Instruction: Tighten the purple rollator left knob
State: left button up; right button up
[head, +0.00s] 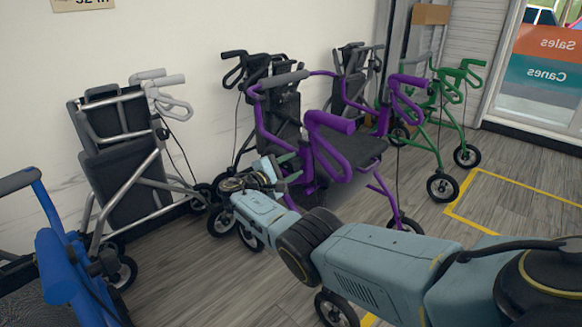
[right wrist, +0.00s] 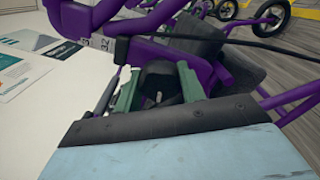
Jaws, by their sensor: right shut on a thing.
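The purple rollator (head: 328,122) stands in the middle of the head view, with a dark seat and purple handles. My right gripper (head: 287,170) reaches its left side, low on the purple frame. In the right wrist view, the green fingers of my right gripper (right wrist: 156,88) are closed around a black knob (right wrist: 157,76) beside the purple tubing. I take this for the left knob; its far side is hidden, and I cannot make it out in the head view. My left gripper is not in view.
A grey rollator (head: 128,160) stands left against the wall, and a blue one (head: 62,265) is at the near left. Black rollators (head: 240,68) stand behind the purple one. A green rollator (head: 455,110) is at the right. Open floor (head: 510,205) lies at the right.

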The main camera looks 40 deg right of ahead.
jog(key=m, duration=0.5)
jog(key=shift+m, duration=0.3)
jog(key=m, duration=1)
jog(key=shift+m, duration=2.6)
jog(key=o, duration=1)
